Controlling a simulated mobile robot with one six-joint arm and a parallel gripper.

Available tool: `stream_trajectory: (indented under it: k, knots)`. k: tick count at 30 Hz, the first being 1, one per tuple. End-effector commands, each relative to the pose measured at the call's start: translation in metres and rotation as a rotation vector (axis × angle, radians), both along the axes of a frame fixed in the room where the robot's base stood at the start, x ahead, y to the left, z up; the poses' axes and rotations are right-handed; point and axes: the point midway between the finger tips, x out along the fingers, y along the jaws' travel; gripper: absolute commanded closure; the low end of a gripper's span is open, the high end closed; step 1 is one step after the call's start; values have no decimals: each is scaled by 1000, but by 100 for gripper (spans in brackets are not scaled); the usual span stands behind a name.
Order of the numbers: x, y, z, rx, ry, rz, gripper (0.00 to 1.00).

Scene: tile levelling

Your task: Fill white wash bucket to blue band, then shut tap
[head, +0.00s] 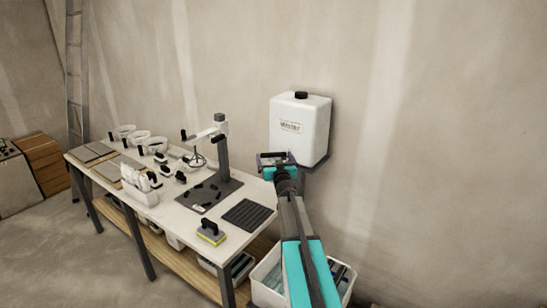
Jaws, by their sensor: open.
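A white water tank (301,128) with a black cap and a printed label hangs on the wall, right of the bench. My gripper (275,158) is at the end of my arm, just in front of the tank's lower left edge, above the bench's right end. It is open and I see nothing held in it. The tap cannot be made out; my gripper and arm cover the area at the tank's lower left. Several small white tubs (141,138) stand at the bench's far left end.
The white-topped bench (185,228) carries a mixer stand (221,150), a black ribbed mat (246,214), a yellow-edged float (211,233) and grey tiles (92,153). A white bin (263,291) with blue-toned contents stands on the floor below my arm. The wall right of the tank is clear.

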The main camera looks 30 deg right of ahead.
Motion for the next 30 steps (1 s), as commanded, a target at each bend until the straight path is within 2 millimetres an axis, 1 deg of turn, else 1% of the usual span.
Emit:
stream_trajectory:
  k: [1,3,24,30]
  knots:
    - [-6,3,0,0,0,0,0]
    - [-12,5,0,0,0,0,0]
    - [-69,30,-1,1,1,0,0]
    - [-83,36,-2,2,0,0,0]
